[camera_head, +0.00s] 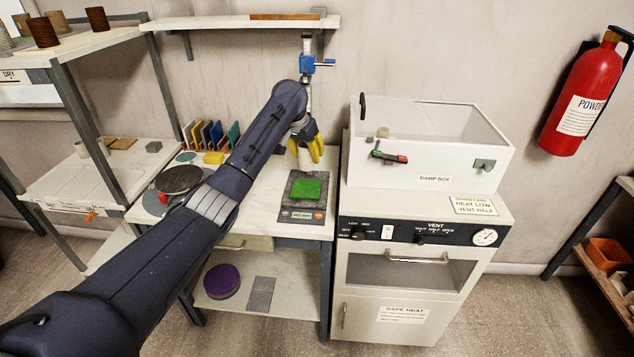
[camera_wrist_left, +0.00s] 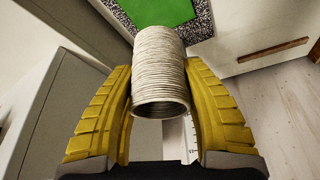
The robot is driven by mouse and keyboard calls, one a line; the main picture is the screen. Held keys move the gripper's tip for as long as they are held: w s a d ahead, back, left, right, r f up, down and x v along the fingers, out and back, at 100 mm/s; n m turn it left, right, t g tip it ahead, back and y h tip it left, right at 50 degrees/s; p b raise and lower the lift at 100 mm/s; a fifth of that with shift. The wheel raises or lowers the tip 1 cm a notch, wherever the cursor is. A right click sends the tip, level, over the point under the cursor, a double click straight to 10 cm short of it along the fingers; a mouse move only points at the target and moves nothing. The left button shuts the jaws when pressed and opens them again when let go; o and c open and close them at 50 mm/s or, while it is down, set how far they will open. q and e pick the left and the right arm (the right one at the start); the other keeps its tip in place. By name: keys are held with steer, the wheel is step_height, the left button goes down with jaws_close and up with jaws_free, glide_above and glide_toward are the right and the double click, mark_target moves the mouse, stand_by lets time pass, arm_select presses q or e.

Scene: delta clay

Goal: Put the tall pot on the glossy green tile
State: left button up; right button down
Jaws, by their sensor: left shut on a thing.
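The tall pot (camera_wrist_left: 160,68) is a pale, ridged cylinder, seen large in the left wrist view. My left gripper (camera_wrist_left: 160,108) has its yellow fingers on both sides of it and is shut on it. In the head view the left gripper (camera_head: 305,150) is above the back of the bench, and the pot (camera_head: 304,160) shows as a small pale shape between the fingers. The glossy green tile (camera_head: 306,189) lies flat on a dark speckled plate in front of the gripper. It also shows beyond the pot in the left wrist view (camera_wrist_left: 158,10). My right gripper is not in view.
The white damp box (camera_head: 430,155) stands on the cabinet just right of the tile. A rack of coloured tiles (camera_head: 212,136) and a dark round wheel (camera_head: 179,179) are left on the bench. A wall shelf (camera_head: 240,22) hangs behind, with a blue-handled tap-like fitting (camera_head: 307,65) below it.

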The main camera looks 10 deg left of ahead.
mark_target(301, 156)
arm_select(q)
steer(key=shift+a+f, duration=0.15)
steer(key=shift+f, duration=4.15)
steer(key=shift+f, duration=0.1)
steer(key=o, duration=1.2)
steer(key=v, duration=1.2)
